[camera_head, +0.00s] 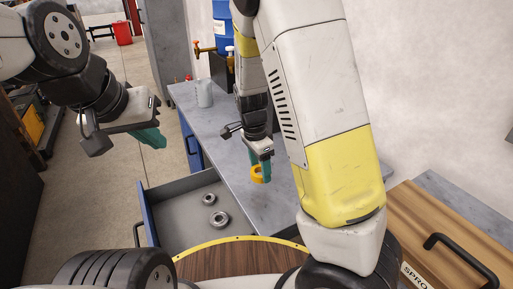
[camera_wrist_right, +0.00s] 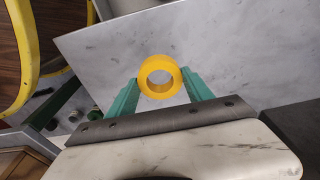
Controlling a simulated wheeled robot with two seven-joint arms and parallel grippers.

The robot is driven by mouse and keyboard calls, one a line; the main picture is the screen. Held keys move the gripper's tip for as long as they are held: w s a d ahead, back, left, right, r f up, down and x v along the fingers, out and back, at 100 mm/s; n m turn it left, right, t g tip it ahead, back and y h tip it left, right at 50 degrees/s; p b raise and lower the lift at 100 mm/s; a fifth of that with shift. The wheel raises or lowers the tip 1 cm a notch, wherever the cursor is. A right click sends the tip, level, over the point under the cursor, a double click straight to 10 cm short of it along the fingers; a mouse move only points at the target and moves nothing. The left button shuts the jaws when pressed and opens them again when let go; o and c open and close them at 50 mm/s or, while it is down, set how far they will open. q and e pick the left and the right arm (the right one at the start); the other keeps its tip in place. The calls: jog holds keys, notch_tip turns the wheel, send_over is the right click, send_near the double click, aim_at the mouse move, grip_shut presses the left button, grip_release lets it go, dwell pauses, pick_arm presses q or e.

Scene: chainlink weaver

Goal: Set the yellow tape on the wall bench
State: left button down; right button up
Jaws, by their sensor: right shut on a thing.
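The yellow tape (camera_head: 257,174) is a small ring held in my right gripper (camera_head: 263,168), over the grey top of the wall bench (camera_head: 235,150). In the right wrist view the tape (camera_wrist_right: 160,77) sits between the two green fingers of my right gripper (camera_wrist_right: 160,92), with the bench top (camera_wrist_right: 235,45) behind it. I cannot tell whether the tape touches the bench. My left gripper (camera_head: 152,138) hangs empty at the left above the floor; its finger gap is not clear.
An open drawer (camera_head: 165,195) with metal rings (camera_head: 218,220) juts out from the bench. A grey can (camera_head: 204,93) and a blue barrel (camera_head: 223,25) stand toward the back. A wooden box (camera_head: 440,215) is at the right. The bench's middle is clear.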

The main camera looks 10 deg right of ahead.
jog(key=w, duration=0.2)
jog(key=w+d, duration=0.1)
jog(key=w, duration=0.1)
jog(key=w+d, duration=0.1)
jog(key=w, duration=0.1)
jog(key=shift+d+f, duration=0.15)
jog(key=shift+f, duration=0.2)
jog(key=shift+w+d+f, duration=0.1)
jog(key=shift+w+f, duration=0.05)
jog(key=shift+f, duration=0.75)
jog(key=shift+w+f, duration=0.15)
jog(key=shift+f, duration=0.7)
jog(key=shift+f, duration=0.15)
jog(key=o, duration=1.3)
jog(key=shift+o, duration=0.2)
